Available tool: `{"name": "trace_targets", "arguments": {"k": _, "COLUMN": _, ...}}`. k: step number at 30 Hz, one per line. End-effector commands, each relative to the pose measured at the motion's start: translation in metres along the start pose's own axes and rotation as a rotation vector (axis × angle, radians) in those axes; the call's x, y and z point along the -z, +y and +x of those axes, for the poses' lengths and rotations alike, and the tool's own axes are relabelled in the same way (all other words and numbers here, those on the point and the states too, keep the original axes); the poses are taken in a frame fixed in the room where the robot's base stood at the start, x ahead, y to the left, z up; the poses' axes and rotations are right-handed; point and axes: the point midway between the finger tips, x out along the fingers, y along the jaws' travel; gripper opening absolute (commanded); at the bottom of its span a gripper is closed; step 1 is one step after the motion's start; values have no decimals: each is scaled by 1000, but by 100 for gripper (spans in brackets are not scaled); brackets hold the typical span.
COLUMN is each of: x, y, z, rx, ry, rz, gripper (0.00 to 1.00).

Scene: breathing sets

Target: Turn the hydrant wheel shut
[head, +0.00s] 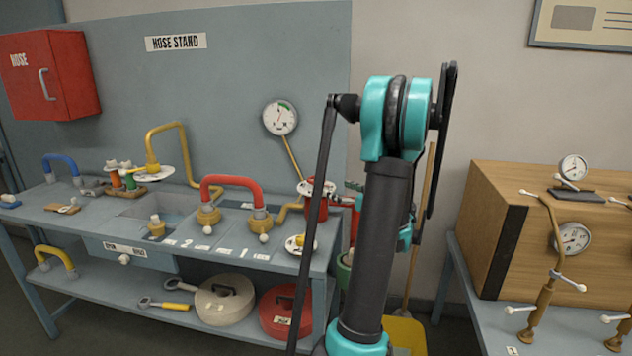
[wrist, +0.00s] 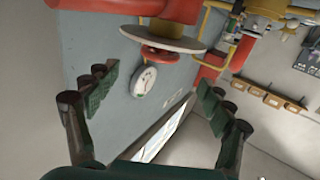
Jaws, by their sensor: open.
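The red hydrant (head: 316,196) stands at the right end of the bench in the head view, partly hidden behind my arm. In the wrist view, which looks tilted, a red wheel (wrist: 160,54) shows at the upper middle. It sits against a pale round disc (wrist: 150,40) with a red body (wrist: 150,9) beyond. My gripper (wrist: 164,95) is open, its two green-padded fingers spread wide with nothing between them. The wheel appears ahead of the fingers and apart from them. My arm hides the gripper in the head view.
A gauge (head: 280,118) on a yellow pipe rises left of my arm. A red pipe (head: 232,184) arches over the bench. A wooden cabinet (head: 505,235) with gauges stands right. A yellow dustpan (head: 405,332) is on the floor behind my arm.

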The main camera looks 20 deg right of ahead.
Motion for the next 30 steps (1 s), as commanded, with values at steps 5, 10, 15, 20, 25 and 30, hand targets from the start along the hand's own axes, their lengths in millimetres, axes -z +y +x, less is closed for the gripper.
{"name": "trace_targets", "arguments": {"k": 5, "x": 0, "y": -2, "z": 38, "rx": 4, "ry": 0, "rz": 0, "gripper": 82}}
{"name": "trace_targets", "arguments": {"k": 10, "x": 0, "y": -1, "z": 70, "rx": 4, "ry": -1, "rz": 1, "gripper": 82}}
{"name": "trace_targets", "arguments": {"k": 15, "x": 0, "y": -1, "z": 96, "rx": 2, "ry": -1, "rz": 1, "gripper": 82}}
{"name": "trace_targets", "arguments": {"k": 20, "x": 0, "y": 0, "z": 109, "rx": 1, "ry": -1, "rz": 1, "gripper": 82}}
{"name": "trace_targets", "arguments": {"k": 25, "x": 0, "y": 0, "z": 113, "rx": 0, "ry": -1, "rz": 1, "gripper": 82}}
{"name": "trace_targets", "arguments": {"k": 30, "x": 0, "y": 0, "z": 113, "rx": 0, "ry": -1, "rz": 1, "gripper": 82}}
